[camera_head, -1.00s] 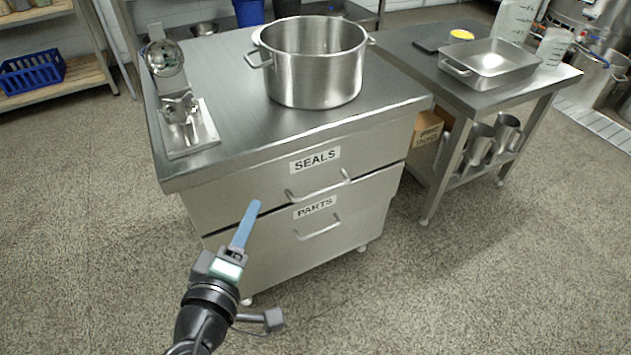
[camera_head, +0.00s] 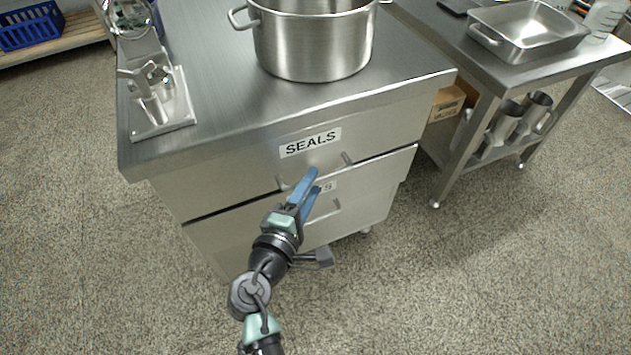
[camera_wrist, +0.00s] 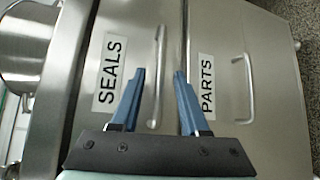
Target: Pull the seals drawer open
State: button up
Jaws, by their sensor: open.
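The seals drawer (camera_head: 230,180) is the upper drawer of the steel cabinet, with a white SEALS label (camera_head: 310,142) and a bar handle (camera_head: 346,158). My gripper (camera_head: 312,180) is in front of it in the head view and hides the middle of the handle. In the wrist view the handle (camera_wrist: 157,75) stands between my two blue fingers (camera_wrist: 160,75), nearer the left one. The fingers are open and apart. I cannot tell how far their tips are from the handle. The drawer looks shut, with a dark gap along its lower edge.
The parts drawer (camera_wrist: 270,90) with its own handle (camera_wrist: 248,90) is directly below. A large steel pot (camera_head: 312,45) and a metal fixture (camera_head: 158,100) stand on the cabinet top. A side table (camera_head: 500,60) is at right. The floor in front is clear.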

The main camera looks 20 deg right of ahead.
jog(key=shift+x, duration=1.3)
grip_shut()
dwell(0.5)
